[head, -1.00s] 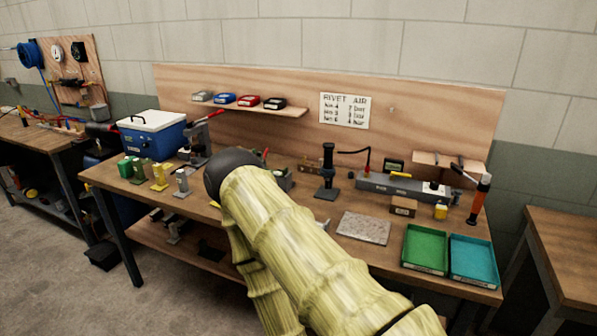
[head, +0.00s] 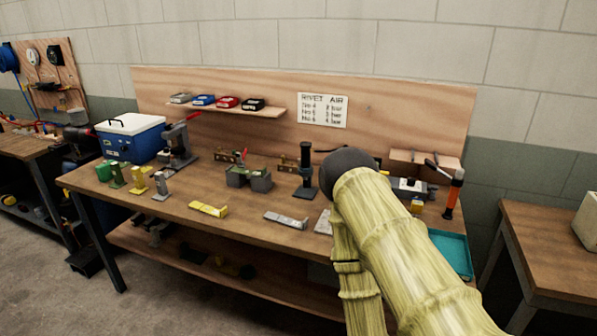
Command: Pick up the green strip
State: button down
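A flat yellow piece (head: 208,209) and a flat grey piece (head: 286,220) lie near the bench's front edge. My sleeved arm crosses the right of the view, well apart from the green pieces. My gripper is not in view.
The wooden bench (head: 190,240) has a blue cooler (head: 131,140) and a dark press (head: 178,145) behind the green pieces. A teal tray (head: 453,252) is partly behind my arm. Bare floor lies in front.

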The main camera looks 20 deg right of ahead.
aim_at(264, 170)
jog(key=z, duration=0.25)
jog(key=k, duration=0.45)
jog(key=u, duration=0.65)
jog(key=i, duration=1.55)
jog(key=z, duration=0.6)
